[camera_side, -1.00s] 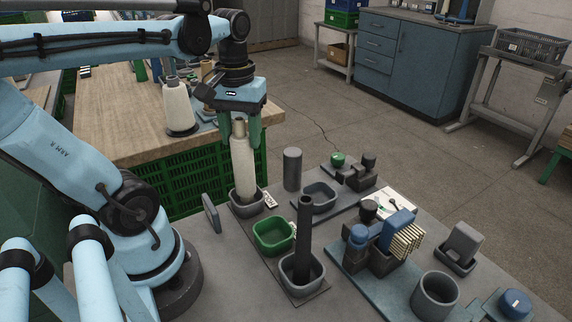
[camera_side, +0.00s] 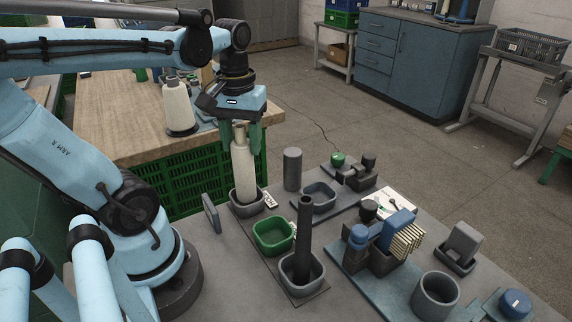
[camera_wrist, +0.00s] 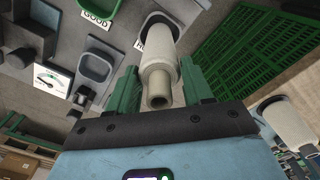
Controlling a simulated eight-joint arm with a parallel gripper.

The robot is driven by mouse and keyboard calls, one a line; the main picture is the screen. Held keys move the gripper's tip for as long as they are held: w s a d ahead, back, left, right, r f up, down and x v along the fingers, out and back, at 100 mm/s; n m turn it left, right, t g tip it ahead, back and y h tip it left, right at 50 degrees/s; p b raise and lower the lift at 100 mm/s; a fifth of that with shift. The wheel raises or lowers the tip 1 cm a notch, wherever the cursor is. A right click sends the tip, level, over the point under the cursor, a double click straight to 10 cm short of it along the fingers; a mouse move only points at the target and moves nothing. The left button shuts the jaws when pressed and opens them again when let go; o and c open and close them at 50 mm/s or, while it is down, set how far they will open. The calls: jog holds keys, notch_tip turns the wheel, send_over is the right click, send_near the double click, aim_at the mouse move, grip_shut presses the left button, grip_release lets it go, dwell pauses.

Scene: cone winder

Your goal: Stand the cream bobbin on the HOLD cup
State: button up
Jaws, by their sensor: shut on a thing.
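The cream bobbin (camera_side: 243,168) is gripped near its top by my gripper (camera_side: 241,138), with a green finger on each side. Its lower end is within the outline of a grey cup (camera_side: 237,208) with a white label beside it; I cannot tell whether it touches the cup floor. The bobbin leans slightly in the side view. In the wrist view the bobbin (camera_wrist: 159,72) lies between the fingers of my gripper (camera_wrist: 158,88), and the grey cup (camera_wrist: 149,20) shows behind it. The label there is partly hidden, showing only an "H".
A green cup (camera_side: 257,241) labelled GOOD is close to the grey cup. A tall dark post (camera_side: 304,235) rises from another grey cup. A grey cylinder (camera_side: 292,169) stands to the right. Another cream bobbin (camera_side: 177,104) stands on the wooden bench (camera_side: 115,130).

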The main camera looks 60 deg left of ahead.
jog(key=shift+f, duration=0.5)
jog(key=o, duration=1.1)
jog(key=shift+c, duration=0.2)
notch_tip(320, 180, up, 12)
jog(key=shift+r, duration=0.1)
jog(key=w+d+f+m+t, duration=0.3)
jog(key=d+f+m, duration=0.1)
jog(key=d+f, duration=0.1)
jog(key=w+d+f+m+t, duration=0.3)
jog(key=d+f+m+t, duration=0.1)
jog(key=f, duration=0.4)
jog(key=shift+w+d+m, duration=0.15)
jog(key=shift+d+m, duration=0.2)
jog(key=shift+m, duration=0.15)
